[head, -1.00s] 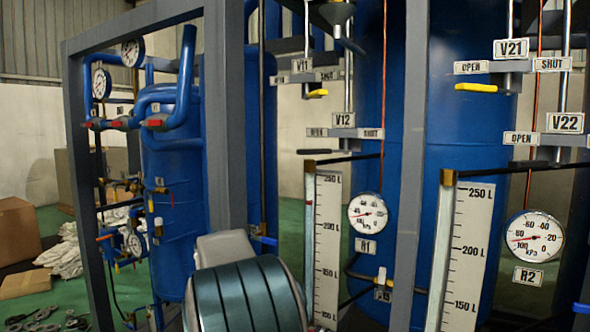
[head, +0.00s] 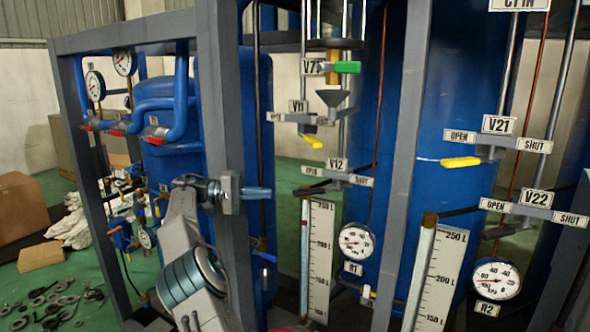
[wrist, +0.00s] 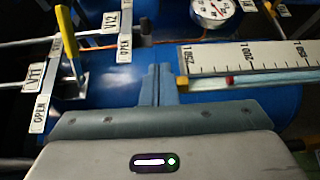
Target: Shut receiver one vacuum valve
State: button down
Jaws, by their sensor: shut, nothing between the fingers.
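Receiver one carries the R1 gauge (head: 355,241) and two labelled valves, V11 (head: 298,106) and V12 (head: 337,164). V11 has a yellow lever (head: 312,141) below its OPEN/SHUT plates; I cannot tell which mark it points to. V12's dark lever (head: 314,188) is hard to make out. My gripper (head: 268,193) is shut and empty, its blue fingers pointing right, left of and below the yellow lever in the picture. In the wrist view the shut fingertips (wrist: 158,70) are apart from the yellow lever (wrist: 68,38), which stands to their left, near the V11 label (wrist: 36,76).
A grey frame post (head: 225,110) stands right behind my gripper. A second post (head: 402,150) stands before the blue vessel. V7 (head: 312,67) with a green lever is above V11. V21 (head: 497,124) and V22 (head: 537,198) are right. Level scales (head: 318,260) stand below.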

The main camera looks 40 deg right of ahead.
aim_at(295, 191)
jog(key=r+p+x, duration=0.1)
jog(key=x, duration=0.8)
jog(key=shift+r, duration=0.2)
jog(key=shift+s+f, duration=0.15)
dwell(0.3)
